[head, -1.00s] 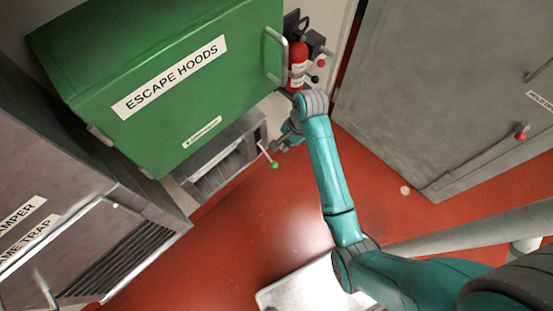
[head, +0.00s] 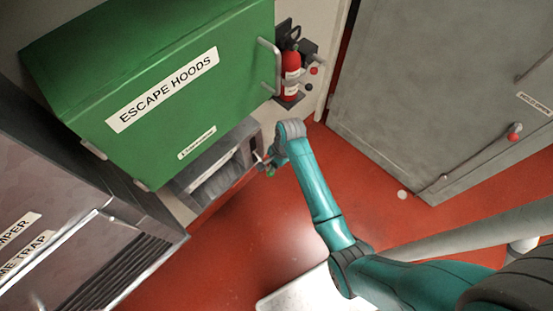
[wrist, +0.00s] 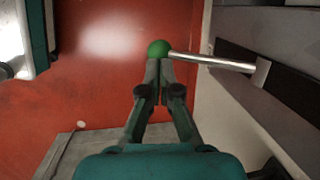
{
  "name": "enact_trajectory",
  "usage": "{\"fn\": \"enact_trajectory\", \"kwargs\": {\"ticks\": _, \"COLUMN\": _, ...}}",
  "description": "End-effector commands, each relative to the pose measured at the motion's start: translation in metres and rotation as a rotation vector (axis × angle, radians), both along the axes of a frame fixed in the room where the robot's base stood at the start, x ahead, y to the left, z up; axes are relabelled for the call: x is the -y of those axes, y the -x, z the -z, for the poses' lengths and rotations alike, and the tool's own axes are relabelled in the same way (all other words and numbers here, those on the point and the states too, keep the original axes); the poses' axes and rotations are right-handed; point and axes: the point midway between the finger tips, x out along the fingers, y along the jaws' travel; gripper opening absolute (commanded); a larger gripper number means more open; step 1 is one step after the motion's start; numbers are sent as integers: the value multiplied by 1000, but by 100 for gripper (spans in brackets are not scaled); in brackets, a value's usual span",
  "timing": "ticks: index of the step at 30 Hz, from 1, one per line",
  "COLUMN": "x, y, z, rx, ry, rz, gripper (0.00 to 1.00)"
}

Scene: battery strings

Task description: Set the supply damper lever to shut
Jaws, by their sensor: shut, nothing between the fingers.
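The lever is a pale metal rod (wrist: 210,62) with a green ball knob (wrist: 158,48) at its end. In the wrist view it sticks out leftward from a dark slot in a grey housing (wrist: 230,125). In the head view the knob (head: 270,173) shows small beside the louvred grey box (head: 215,165) under the green cabinet, partly hidden by my gripper (head: 268,165). In the wrist view my gripper (wrist: 160,64) is shut and empty. Its fingertips are right at the near side of the knob; I cannot tell whether they touch it.
The green escape hoods cabinet (head: 150,90) juts out above the box. A red fire extinguisher (head: 291,72) hangs on the wall behind. A grey door (head: 425,90) stands at right and a grey cabinet (head: 60,200) at left. The red floor (head: 240,240) between is open.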

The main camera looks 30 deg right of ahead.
Motion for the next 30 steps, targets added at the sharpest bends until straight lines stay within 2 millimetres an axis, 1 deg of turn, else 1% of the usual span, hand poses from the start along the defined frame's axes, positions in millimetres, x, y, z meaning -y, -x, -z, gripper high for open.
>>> {"fn": "enact_trajectory", "kwargs": {"ticks": 3, "x": -2, "y": -1, "z": 10, "rx": 0, "ry": 0, "rz": -1, "gripper": 0}}
{"fn": "enact_trajectory", "kwargs": {"ticks": 6, "x": -3, "y": -1, "z": 15, "rx": 0, "ry": 0, "rz": 0, "gripper": 0}}
{"fn": "enact_trajectory", "kwargs": {"ticks": 18, "x": -4, "y": -2, "z": 17, "rx": 1, "ry": 0, "rz": 0, "gripper": 0}}
{"fn": "enact_trajectory", "kwargs": {"ticks": 24, "x": -6, "y": -6, "z": 32, "rx": 0, "ry": 0, "rz": 0, "gripper": 0}}
{"fn": "enact_trajectory", "kwargs": {"ticks": 30, "x": -7, "y": -4, "z": 36, "rx": -2, "ry": 2, "rz": 0, "gripper": 0}}
